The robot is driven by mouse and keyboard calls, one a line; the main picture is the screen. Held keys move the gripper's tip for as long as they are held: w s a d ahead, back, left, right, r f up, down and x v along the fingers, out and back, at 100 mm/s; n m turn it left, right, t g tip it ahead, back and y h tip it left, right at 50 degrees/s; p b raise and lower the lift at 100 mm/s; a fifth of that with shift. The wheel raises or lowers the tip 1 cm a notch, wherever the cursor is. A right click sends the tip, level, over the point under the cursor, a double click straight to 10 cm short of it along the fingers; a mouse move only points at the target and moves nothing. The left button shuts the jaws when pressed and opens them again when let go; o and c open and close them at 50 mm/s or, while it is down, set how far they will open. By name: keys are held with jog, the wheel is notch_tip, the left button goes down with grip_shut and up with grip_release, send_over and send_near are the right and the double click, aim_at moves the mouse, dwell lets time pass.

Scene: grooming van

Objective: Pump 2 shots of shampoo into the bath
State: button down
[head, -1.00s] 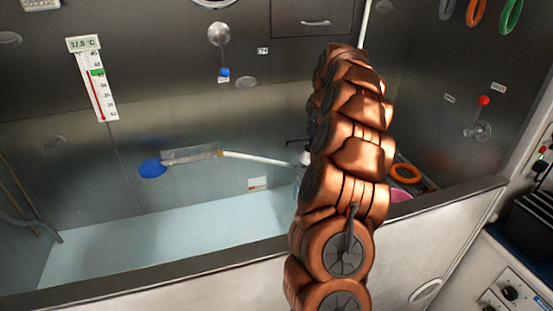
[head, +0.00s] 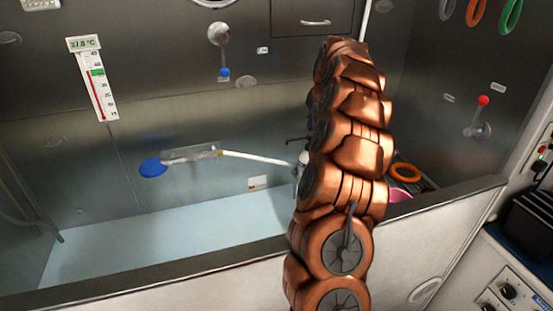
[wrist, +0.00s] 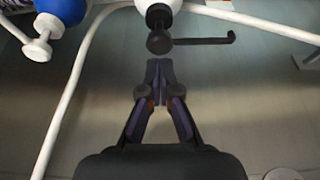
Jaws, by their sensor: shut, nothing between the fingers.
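In the wrist view my gripper (wrist: 159,66) is shut and empty. Its fingertips are just short of the black pump head (wrist: 160,43) of a white bottle (wrist: 171,3), whose black spout (wrist: 208,41) points right. I cannot tell whether they touch. A blue bottle (wrist: 66,8) with a white pump head (wrist: 38,49) stands to the left. No readable label shows which is shampoo. In the head view the bath (head: 150,272) holds pale blue water (head: 165,240). My arm hides the gripper and most of the bottles there.
A white hose (head: 258,158) runs to a blue-headed sprayer (head: 153,168) on the back wall. A thermometer (head: 98,88) hangs at the left. An orange ring (head: 405,173) and a pink item (head: 399,195) lie right of my arm. The left of the bath is clear.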

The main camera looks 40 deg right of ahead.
jog(key=shift+r, duration=0.15)
notch_tip(320, 180, up, 6)
jog(key=shift+f+p, duration=0.15)
jog(key=shift+p, duration=1.05)
jog(key=shift+a, duration=0.1)
